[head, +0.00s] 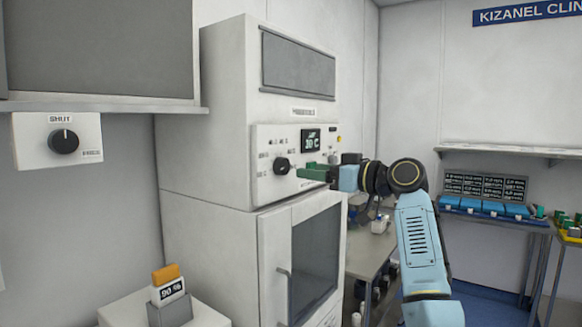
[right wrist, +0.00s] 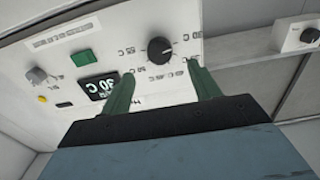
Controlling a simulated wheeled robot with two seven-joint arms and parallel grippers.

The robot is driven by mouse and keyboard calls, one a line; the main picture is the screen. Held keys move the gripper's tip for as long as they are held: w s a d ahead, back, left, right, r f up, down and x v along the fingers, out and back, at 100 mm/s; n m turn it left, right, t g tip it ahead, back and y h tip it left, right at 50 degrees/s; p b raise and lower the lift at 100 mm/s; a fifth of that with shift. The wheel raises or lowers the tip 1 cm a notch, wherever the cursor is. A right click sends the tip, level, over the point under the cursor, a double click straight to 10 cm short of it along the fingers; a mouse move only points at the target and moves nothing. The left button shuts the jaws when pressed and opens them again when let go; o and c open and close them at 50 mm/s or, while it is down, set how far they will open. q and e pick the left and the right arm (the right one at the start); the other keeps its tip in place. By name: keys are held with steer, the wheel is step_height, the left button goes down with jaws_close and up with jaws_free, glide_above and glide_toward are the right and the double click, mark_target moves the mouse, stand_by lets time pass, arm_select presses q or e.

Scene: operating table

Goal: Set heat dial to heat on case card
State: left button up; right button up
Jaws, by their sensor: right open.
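The heat dial (head: 281,166) is a round black knob on the white cabinet's control panel. In the right wrist view the dial (right wrist: 160,50) lies just beyond and between the two green fingertips. My right gripper (head: 303,172) is open and empty, in front of the panel and close to the dial; I see no clear contact. A small dark display (head: 311,140) above the dial seems to read 30 C. A card with an orange top (head: 169,287), perhaps the case card, stands at the lower left and seems to read 90 %. My left gripper is out of view.
Another black knob (head: 63,141), labelled SHUT, is on a white box at the left. The cabinet's glass door (head: 315,258) with its handle is below the panel. A green button (right wrist: 84,57) is on the panel. Blue trays (head: 480,206) stand at the right.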

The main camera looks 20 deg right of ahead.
mark_target(286, 168)
steer(key=p+x, duration=0.1)
steer(key=x, duration=0.6)
steer(key=shift+w+a, duration=0.1)
steer(key=shift+w, duration=0.1)
steer(key=c, duration=1)
